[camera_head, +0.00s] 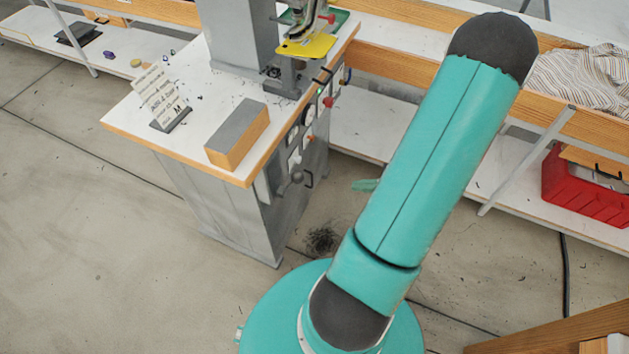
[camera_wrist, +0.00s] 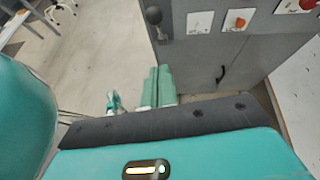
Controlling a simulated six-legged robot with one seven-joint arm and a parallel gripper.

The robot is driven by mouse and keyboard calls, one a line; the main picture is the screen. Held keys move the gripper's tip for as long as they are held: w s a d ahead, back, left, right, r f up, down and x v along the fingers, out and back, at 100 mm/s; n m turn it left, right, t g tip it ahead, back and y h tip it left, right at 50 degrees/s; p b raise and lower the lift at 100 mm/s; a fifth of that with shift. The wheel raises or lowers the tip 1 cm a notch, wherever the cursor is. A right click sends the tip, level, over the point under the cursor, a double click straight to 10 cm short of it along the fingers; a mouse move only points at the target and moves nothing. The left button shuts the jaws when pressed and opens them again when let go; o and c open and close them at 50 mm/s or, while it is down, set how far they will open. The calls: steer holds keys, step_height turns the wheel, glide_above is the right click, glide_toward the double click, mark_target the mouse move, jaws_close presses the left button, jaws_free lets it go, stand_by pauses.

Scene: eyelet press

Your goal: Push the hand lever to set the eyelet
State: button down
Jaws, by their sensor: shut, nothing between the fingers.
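The eyelet press (camera_head: 237,38) stands on a white-topped grey cabinet. A dark ball-ended lever (camera_head: 296,177) sticks out from the cabinet's side; I take it as the hand lever. In the wrist view the lever (camera_wrist: 154,17) is at the top, beyond my fingertips and slightly left of them. My gripper (camera_wrist: 158,69) has its two pale green fingers side by side, shut and empty, with a visible gap between them and the lever. In the head view only the tip of my gripper (camera_head: 365,185) shows, right of the lever; my arm hides the rest.
The cabinet side carries switches and a red knob (camera_head: 328,101). A grey-and-wood block (camera_head: 238,133) and a small sign (camera_head: 161,98) stand on its top. A yellow plate (camera_head: 305,46) is at the press head. A red crate (camera_head: 580,190) sits on the shelf at right. Floor left is clear.

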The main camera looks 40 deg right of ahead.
steer(key=w+a+r+x, duration=0.1)
steer(key=r+x, duration=0.1)
steer(key=x, duration=1.1)
steer(key=shift+r, duration=0.25)
